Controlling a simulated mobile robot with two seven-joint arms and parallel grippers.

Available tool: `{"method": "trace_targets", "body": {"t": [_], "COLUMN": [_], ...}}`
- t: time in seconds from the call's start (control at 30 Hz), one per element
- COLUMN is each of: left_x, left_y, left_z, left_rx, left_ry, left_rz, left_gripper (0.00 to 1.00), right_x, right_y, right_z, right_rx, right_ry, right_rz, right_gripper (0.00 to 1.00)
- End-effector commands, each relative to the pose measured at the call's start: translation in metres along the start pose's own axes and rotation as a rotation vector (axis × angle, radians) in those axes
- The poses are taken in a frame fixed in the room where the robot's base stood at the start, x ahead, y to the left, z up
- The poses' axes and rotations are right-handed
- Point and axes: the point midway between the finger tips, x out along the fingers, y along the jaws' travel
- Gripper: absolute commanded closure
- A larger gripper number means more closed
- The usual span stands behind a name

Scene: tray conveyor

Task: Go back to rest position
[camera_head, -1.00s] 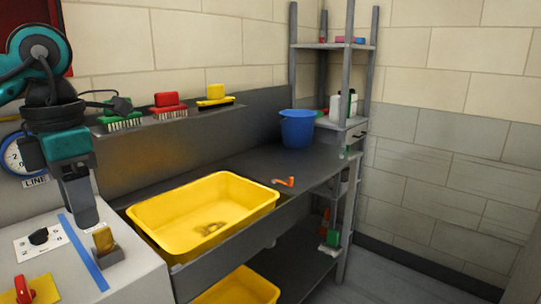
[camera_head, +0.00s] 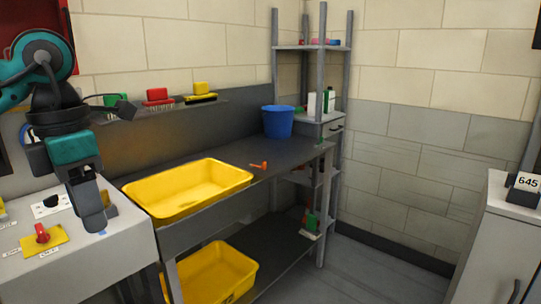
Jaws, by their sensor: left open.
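My left gripper (camera_head: 91,208) hangs at the left of the head view, fingers pointing down, just above the white control box (camera_head: 90,258). Its jaws are open and nothing shows between them. A small yellowish block (camera_head: 109,198) shows partly behind the fingers. The yellow tray (camera_head: 186,190) on the grey bench is to the right of my left gripper and apart from it. My right gripper is not in view.
The control box carries a red knob (camera_head: 42,234) on a yellow plate. A blue bucket (camera_head: 278,121) and an orange item (camera_head: 259,166) stand on the bench. A second yellow tray (camera_head: 216,272) is below. A white cabinet (camera_head: 497,232) is at right. Floor between is clear.

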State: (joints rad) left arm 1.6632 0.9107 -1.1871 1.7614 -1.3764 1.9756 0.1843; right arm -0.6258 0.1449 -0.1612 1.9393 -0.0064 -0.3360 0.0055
Motion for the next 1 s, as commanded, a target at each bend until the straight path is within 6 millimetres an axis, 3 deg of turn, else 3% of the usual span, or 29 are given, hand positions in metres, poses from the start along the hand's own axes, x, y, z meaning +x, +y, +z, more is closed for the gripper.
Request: {"method": "trace_targets", "body": {"t": [0.03,0.17,0.3,0.43,0.6,0.77,0.87,1.0], "left_x": [0.018,0.044,0.069,0.081,0.075,0.064,0.064,0.084], "left_y": [-0.015,-0.052,-0.101,-0.154,-0.205,-0.217,-0.206,-0.172], "left_z": [0.012,0.037,0.063,0.086,0.111,0.132,0.143,0.153], "left_rx": [0.040,0.104,0.150,0.143,0.019,-0.224,-0.438,-0.816], "left_ry": [-0.014,-0.085,-0.178,-0.289,-0.447,-0.586,-0.664,-0.752], "left_rz": [-0.072,-0.248,-0.490,-0.784,-1.195,-1.557,-1.754,-1.975], "left_gripper": [0.56,0.56,0.56,0.56,0.56,0.56,0.56,0.56], "right_x": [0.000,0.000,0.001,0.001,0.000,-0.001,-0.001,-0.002], "right_y": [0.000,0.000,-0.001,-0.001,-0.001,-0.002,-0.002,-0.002], "right_z": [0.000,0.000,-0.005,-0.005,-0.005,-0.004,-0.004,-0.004], "right_rx": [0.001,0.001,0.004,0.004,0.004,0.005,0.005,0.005], "right_ry": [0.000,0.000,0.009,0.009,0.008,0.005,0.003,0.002], "right_rz": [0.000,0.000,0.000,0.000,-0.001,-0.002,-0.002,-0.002], "right_gripper": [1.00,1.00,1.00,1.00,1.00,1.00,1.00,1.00]}}
